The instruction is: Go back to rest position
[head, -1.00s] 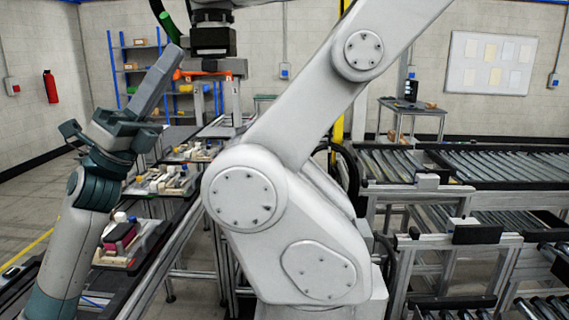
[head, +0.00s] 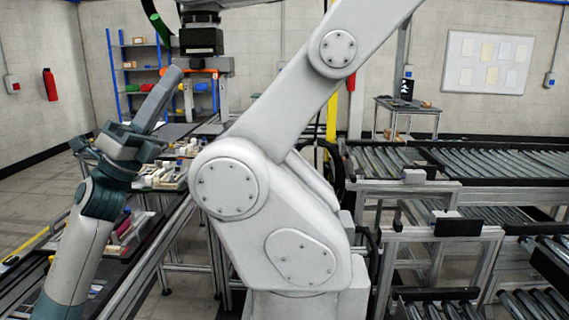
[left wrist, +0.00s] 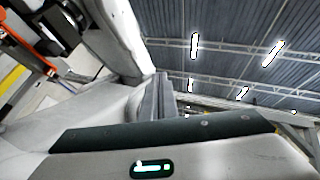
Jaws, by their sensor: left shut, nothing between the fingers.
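My left gripper (head: 158,100) is raised at the left of the head view, its fingers shut together and pointing up and slightly right. Nothing is held between them. In the left wrist view the closed fingers (left wrist: 160,97) show small near the middle, with the ceiling behind. My right gripper is in neither view.
A large white robot arm (head: 228,187) stands close in the centre. Pallets with parts (head: 172,175) lie behind my left arm. Roller conveyors (head: 485,165) fill the right side. A blue shelf (head: 140,65), a red extinguisher (head: 50,84) and a whiteboard (head: 488,62) are at the back.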

